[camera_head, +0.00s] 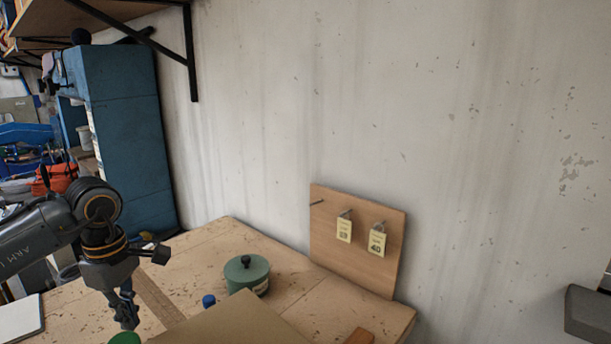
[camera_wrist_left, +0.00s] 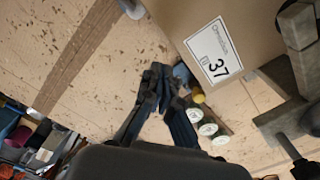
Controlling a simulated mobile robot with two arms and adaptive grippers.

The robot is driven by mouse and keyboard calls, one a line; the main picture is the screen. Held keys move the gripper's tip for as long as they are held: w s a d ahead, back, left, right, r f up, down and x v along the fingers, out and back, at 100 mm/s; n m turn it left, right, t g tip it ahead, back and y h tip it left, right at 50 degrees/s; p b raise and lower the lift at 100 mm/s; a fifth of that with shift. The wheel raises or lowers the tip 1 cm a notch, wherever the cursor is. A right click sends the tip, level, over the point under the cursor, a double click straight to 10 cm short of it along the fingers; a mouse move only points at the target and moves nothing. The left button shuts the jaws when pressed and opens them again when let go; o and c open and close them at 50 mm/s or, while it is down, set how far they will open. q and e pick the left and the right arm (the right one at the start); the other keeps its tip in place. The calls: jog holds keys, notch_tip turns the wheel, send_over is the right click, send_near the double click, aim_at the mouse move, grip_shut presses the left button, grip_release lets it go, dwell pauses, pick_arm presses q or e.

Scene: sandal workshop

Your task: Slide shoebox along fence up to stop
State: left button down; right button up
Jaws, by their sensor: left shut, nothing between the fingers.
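The shoebox (camera_head: 235,322) is a plain brown box at the bottom edge of the head view, partly cut off. In the left wrist view the shoebox (camera_wrist_left: 180,12) shows a white label with 37. My left gripper (camera_head: 126,312) is shut and empty, to the left of the box in the head view. In the left wrist view its fingertips (camera_wrist_left: 160,74) are just off the box's near edge; I cannot tell whether they touch. I cannot clearly make out the fence or the stop. My right gripper is not in view.
A green lidded pot (camera_head: 246,273) and a blue-capped item (camera_head: 209,301) stand behind the box. A peg board (camera_head: 330,237) with two tags leans on the wall. Several small round-topped jars (camera_wrist_left: 208,129) are beside my fingers. The table's left part is mostly clear.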

pick_arm(q)
jog(key=shift+r+p, duration=1.4)
jog(key=shift+r, duration=1)
